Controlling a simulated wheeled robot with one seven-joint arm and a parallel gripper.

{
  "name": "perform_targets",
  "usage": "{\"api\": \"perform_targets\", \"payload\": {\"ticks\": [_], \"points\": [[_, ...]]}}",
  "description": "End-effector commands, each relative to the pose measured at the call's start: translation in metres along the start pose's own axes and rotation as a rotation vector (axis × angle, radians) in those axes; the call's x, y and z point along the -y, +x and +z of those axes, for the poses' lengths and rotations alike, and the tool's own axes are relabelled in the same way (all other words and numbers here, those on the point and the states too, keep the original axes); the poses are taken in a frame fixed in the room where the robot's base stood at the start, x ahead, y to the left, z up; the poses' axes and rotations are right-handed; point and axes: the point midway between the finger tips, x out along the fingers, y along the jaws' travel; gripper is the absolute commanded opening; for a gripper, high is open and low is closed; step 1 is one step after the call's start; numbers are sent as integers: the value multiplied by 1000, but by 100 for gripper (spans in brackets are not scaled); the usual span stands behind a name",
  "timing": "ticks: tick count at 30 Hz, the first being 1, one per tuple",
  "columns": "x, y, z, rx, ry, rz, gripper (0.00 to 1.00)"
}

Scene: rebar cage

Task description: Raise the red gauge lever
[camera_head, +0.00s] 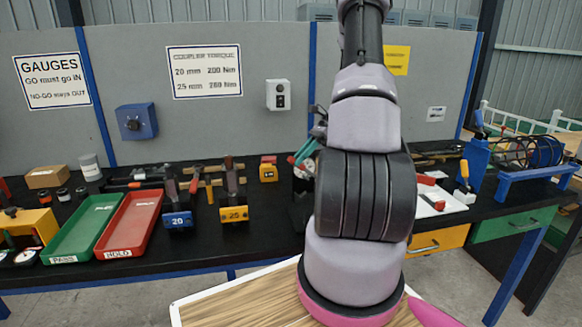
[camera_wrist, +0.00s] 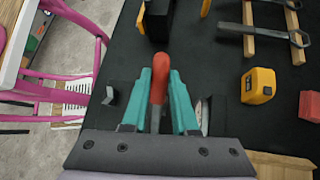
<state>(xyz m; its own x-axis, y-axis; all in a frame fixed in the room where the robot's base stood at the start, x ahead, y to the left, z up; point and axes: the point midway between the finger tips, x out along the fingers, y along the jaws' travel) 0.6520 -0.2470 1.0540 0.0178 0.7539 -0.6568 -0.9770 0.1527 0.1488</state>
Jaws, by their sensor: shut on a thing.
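The red gauge lever (camera_wrist: 159,84) shows in the wrist view as a red rounded handle between the two teal fingers. My gripper (camera_wrist: 160,80) is shut on it, with a finger against each side. A round white dial (camera_wrist: 205,115) shows partly beside the right finger. In the head view my gripper (camera_head: 306,152) is at the bench behind my arm, and only bits of its teal fingers show. The lever and most of the gauge are hidden there by my arm.
The black bench (camera_head: 275,215) carries a green tray (camera_head: 82,230), a red tray (camera_head: 128,225), and blue and yellow blocks marked 20 (camera_head: 178,220) and 25 (camera_head: 234,214). A yellow tape measure (camera_wrist: 258,86) lies right of my gripper.

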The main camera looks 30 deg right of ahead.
Motion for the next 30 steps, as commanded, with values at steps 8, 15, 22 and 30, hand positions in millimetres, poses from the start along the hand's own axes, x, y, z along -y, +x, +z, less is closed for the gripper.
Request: {"api": "perform_targets", "payload": {"ticks": [8, 15, 22, 30], "points": [[-4, -30, -10, 211, -39, 3, 0], [-8, -44, -16, 327, -63, 8, 0], [-9, -50, -20, 375, -74, 10, 0], [-9, -51, -20, 383, -76, 12, 0]]}}
